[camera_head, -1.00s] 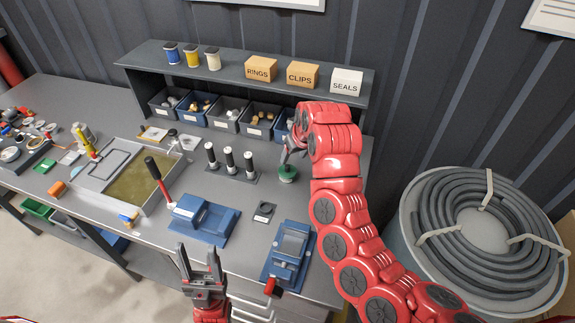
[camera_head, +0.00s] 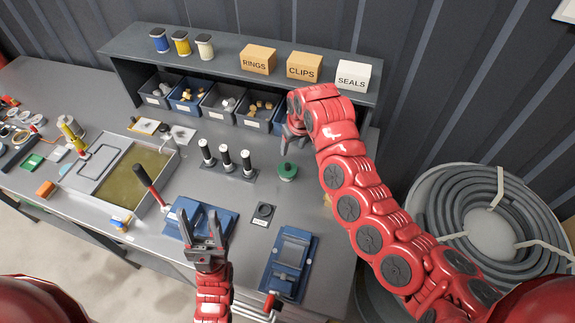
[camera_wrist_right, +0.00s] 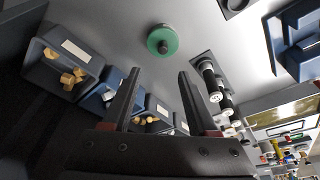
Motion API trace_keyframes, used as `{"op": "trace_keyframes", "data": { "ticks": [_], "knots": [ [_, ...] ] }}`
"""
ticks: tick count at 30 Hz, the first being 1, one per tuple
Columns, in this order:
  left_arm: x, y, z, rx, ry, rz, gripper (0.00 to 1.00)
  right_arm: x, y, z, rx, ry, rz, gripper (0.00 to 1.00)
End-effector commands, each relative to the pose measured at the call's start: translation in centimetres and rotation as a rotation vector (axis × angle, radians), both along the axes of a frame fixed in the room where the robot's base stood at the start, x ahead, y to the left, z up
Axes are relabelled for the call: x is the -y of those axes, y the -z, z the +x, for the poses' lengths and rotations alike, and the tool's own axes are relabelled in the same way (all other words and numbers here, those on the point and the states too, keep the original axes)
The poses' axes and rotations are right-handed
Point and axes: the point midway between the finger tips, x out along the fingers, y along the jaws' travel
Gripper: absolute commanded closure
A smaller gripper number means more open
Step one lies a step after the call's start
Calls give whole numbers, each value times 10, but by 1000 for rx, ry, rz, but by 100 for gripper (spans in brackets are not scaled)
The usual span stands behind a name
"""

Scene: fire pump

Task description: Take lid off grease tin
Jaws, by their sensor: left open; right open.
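The grease tin appears as a small round green-topped thing (camera_head: 287,171) on the bench, to the right of the black-handled tools. A dark knob stands at the middle of its green lid (camera_wrist_right: 162,40) in the right wrist view. The lid looks seated, and the tin's side is mostly hidden beneath it. My right gripper (camera_head: 291,137) is open and empty, above and behind the tin in the head view. In the right wrist view the tin lies beyond its fingertips (camera_wrist_right: 160,78), apart from them. My left gripper (camera_head: 204,232) is open and empty in front of a blue fixture.
Three black-handled tools (camera_head: 227,160) stand left of the tin. Blue and grey bins (camera_head: 219,104) sit under the shelf (camera_head: 228,62) behind. A blue vise-like fixture (camera_head: 290,262) and a small dark plate (camera_head: 263,213) lie in front. A hose drum (camera_head: 490,222) stands right.

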Motion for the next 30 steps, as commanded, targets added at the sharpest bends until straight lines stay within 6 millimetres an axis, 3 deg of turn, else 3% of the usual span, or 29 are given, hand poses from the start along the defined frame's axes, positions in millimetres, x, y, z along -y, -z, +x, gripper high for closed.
{"op": "trace_keyframes", "data": {
  "ticks": [2, 19, 25, 30],
  "knots": [
    [0, -5, 0, 0, 0, 0, 45, 1, 7, 0, -5, 1, -1, 41],
    [0, 39, 0, 0, 0, 0, 45, -6, 54, 12, -1, 1, -1, 41],
    [0, 27, 0, 0, 0, 0, 45, -9, 60, 11, -7, 1, 1, 41],
    [0, 11, 0, 0, 0, 0, 45, -14, 86, 13, -6, 1, 2, 41]
  ]
}}
